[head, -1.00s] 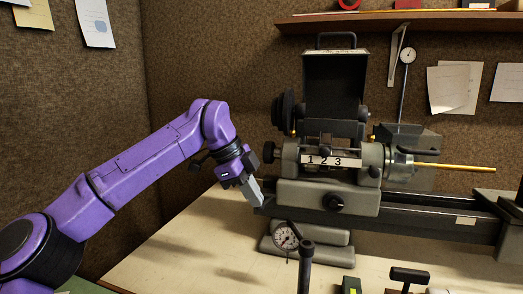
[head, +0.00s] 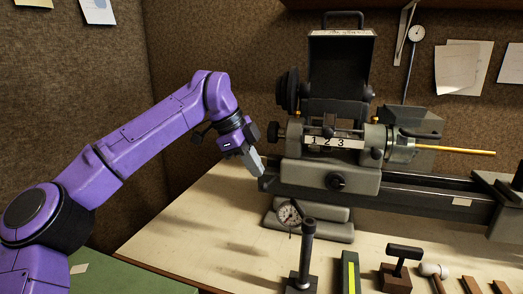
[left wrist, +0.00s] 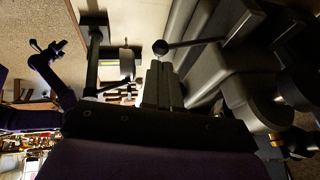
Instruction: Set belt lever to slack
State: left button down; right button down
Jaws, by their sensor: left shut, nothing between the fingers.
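The lathe's grey headstock (head: 330,176) stands on the bench, with a "1 2 3" label on its front and a raised dark cover (head: 341,65) behind. My left gripper (head: 257,167) is at the headstock's lower left end, pointing down and right. Its grey fingers (left wrist: 163,86) are together with nothing between them. In the left wrist view a rod with a dark ball knob (left wrist: 160,47) lies just beyond the fingertips, apparently apart from them. I cannot tell whether it is the belt lever, or its setting. A purple arm with a dark end (left wrist: 47,50), apparently my right, shows there too; its fingers are unclear.
A dial gauge (head: 289,213) stands in front of the headstock. A black post (head: 306,252), a yellow-striped block (head: 350,272), a T-handled tool (head: 404,253) and a mallet (head: 434,270) are along the front. The bench top (head: 190,232) is clear at left.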

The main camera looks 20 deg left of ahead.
aim_at(263, 189)
pick_arm(q)
jog(key=s+a+r+b, duration=0.1)
jog(key=s+a+r, duration=0.3)
jog(key=r, duration=0.4)
jog(key=shift+s+r, duration=0.3)
jog(key=shift+s, duration=0.5)
pick_arm(e)
jog(key=shift+s, duration=0.1)
pick_arm(q)
jog(key=shift+w+f, duration=0.1)
